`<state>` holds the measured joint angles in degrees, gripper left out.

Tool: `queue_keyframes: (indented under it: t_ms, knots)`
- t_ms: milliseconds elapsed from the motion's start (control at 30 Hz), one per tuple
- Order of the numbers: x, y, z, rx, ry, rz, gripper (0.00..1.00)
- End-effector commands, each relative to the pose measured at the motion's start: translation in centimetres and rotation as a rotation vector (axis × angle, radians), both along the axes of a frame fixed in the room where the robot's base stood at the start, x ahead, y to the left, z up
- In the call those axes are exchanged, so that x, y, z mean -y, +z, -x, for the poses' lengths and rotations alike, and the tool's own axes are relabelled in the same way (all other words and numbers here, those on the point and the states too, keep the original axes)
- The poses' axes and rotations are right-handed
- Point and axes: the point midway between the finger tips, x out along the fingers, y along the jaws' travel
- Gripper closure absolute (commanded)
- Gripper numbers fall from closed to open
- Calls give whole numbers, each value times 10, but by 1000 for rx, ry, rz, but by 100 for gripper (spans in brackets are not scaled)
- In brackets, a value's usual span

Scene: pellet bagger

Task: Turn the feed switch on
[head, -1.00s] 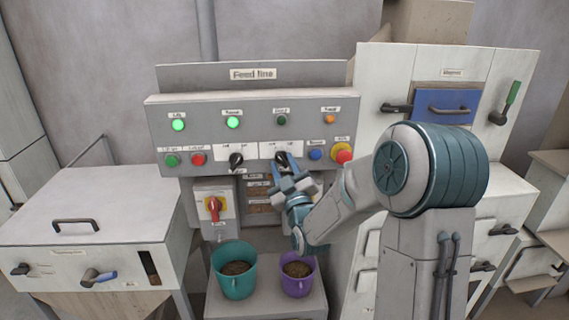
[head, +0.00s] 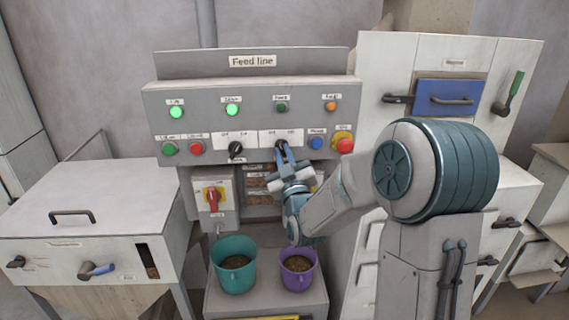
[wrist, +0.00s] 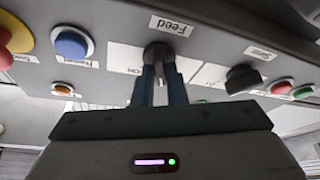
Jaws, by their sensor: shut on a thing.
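The feed switch (head: 281,145) is a black rotary knob on a white plate, right of the panel's middle. In the wrist view the feed switch (wrist: 158,50) appears upside down beside its "Feed" label (wrist: 172,25). My gripper (head: 283,153) reaches up to the knob from below. In the wrist view my gripper's (wrist: 159,78) two blue-grey fingers are closed on the knob from both sides. The fingers hide part of it, and its exact pointing direction is hard to tell.
A second black knob (head: 236,149) sits left on the panel. A blue button (head: 316,143) and a red stop button (head: 345,146) are close on the right. A red-and-yellow isolator (head: 213,198), a teal bucket (head: 234,275) and a purple bucket (head: 298,280) are below.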

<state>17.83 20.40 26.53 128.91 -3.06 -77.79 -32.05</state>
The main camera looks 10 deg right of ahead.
Motion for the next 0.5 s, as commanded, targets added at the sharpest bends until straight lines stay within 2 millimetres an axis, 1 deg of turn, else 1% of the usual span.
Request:
queue_keyframes:
  t_ms: [33, 500]
  knots:
    - [-1, -8, 1, 6, 1, -31, 100]
    - [-5, -10, 1, 18, 4, -419, 100]
